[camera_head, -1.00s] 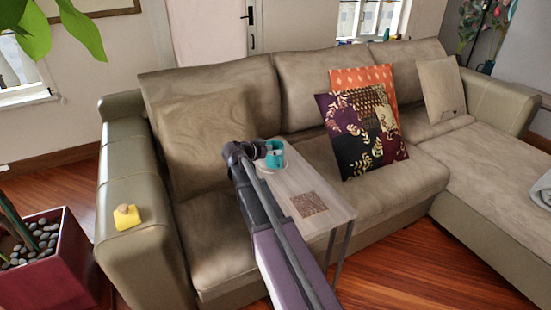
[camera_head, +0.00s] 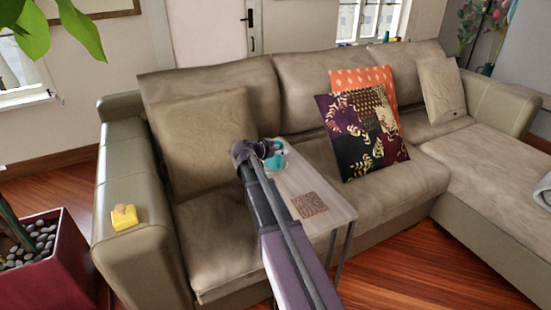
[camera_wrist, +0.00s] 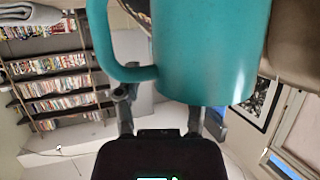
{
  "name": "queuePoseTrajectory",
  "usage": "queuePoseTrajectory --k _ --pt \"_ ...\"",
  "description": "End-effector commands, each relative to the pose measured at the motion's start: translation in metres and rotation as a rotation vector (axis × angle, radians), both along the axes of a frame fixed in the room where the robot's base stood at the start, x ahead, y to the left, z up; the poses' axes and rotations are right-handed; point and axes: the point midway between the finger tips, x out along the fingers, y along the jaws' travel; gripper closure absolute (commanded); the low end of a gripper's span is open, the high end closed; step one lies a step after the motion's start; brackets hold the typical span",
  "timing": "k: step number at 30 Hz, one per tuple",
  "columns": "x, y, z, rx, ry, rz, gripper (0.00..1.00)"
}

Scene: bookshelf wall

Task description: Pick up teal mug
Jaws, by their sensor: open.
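The teal mug (camera_head: 276,161) stands at the far left end of a narrow side table (camera_head: 322,208) in front of the sofa. My gripper (camera_head: 269,149) is right at the mug in the head view and partly covers it. In the wrist view the mug (camera_wrist: 205,50) fills the upper middle, with its handle at its left. My gripper (camera_wrist: 167,103) shows its two fingers spread below the mug's lower edge. The right finger is partly hidden by the mug. I cannot tell whether a finger touches it. The mug's top is cut off by the frame.
A brown patterned square (camera_head: 309,205) lies on the table. The sofa (camera_head: 215,235) surrounds the table's back, with patterned cushions (camera_head: 362,135) on it. A yellow object (camera_head: 124,218) sits on the left armrest. A red planter (camera_head: 45,265) stands at the lower left.

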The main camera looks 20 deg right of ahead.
Motion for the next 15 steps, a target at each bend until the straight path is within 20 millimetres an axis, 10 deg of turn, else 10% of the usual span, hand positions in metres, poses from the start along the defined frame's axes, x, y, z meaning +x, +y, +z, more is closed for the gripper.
queuePoseTrajectory --k 6,15 --pt "0.0 0.0002 0.0 0.0 0.0 0.0 1.0" --pt "0.0 0.0002 0.0001 0.0 0.0 0.0 1.0"
